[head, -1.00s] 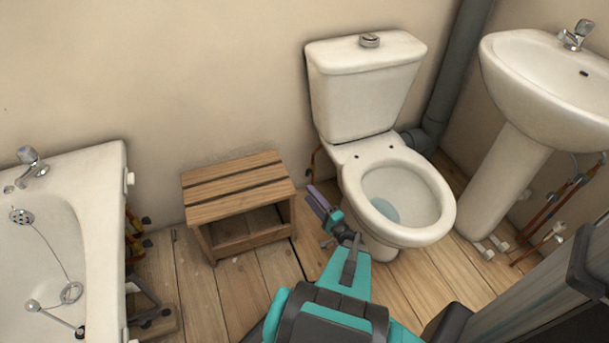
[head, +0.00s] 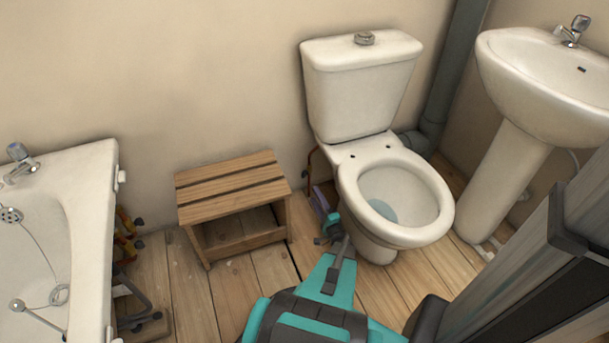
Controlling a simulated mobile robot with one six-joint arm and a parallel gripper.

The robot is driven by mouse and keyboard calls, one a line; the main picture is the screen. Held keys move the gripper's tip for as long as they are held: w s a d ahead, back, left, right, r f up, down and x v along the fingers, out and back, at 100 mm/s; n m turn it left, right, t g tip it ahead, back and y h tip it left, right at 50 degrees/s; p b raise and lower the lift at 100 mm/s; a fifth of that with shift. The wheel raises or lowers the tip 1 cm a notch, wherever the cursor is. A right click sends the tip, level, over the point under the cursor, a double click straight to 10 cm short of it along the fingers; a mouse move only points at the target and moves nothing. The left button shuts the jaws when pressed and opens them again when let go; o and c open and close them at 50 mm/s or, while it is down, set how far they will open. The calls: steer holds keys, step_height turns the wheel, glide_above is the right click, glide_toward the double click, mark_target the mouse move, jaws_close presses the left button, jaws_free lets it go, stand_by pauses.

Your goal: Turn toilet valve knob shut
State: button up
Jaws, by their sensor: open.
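The white toilet (head: 362,90) stands against the wall right of centre, its bowl open. A copper supply pipe (head: 308,168) shows beside the toilet, between it and the wooden stool. The valve knob itself cannot be made out; it is hidden or too small behind my gripper. My gripper (head: 320,199) is low beside the left side of the toilet bowl, its fingers pointing back toward the pipe and wall. It is open and nothing shows between its fingers. Whether it touches anything cannot be told.
A wooden slatted stool (head: 232,186) stands close left of my gripper. A bathtub (head: 88,230) is at the far left, with pipes and tools beside it. A pedestal basin (head: 548,90) is at the right. Floorboards (head: 190,290) in front of the stool are clear.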

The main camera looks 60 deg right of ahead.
mark_target(304, 176)
steer(key=shift+d, duration=0.1)
steer(key=b+x, duration=0.3)
steer(key=x, duration=1)
steer(key=shift+w+d+r, duration=0.1)
steer(key=shift+w, duration=0.2)
steer(key=c, duration=1)
steer(key=shift+d, duration=0.45)
steer(key=shift+c, duration=0.4)
steer(key=shift+a, duration=0.45)
